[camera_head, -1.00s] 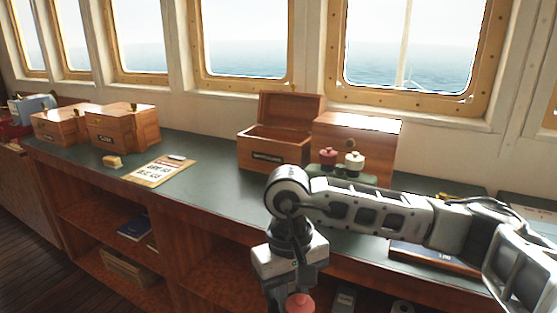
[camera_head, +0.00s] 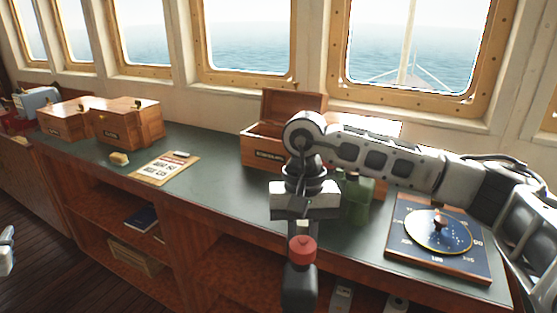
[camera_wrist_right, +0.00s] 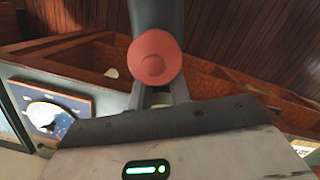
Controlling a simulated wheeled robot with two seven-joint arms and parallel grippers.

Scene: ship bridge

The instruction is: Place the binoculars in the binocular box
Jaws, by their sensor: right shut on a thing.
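The binocular box (camera_head: 262,152) is wooden, with a dark label on its front and its lid (camera_head: 292,105) raised. It stands on the dark counter below the windows, partly behind my right arm. My right gripper (camera_head: 302,228) points down in front of the counter, nearer than the box. It is shut on a dark grey thing with a red cap (camera_head: 300,285), which also shows in the right wrist view (camera_wrist_right: 156,58). I cannot tell for sure that this is the binoculars; no other binoculars show. A grey piece at the left edge may be my left gripper (camera_head: 6,250).
A green thing (camera_head: 357,198) stands behind my right arm. A blue plate with a round dial (camera_head: 440,230) lies to the right. A clipboard (camera_head: 163,168) and closed wooden boxes (camera_head: 128,122) are to the left. The counter (camera_head: 225,185) between clipboard and binocular box is clear.

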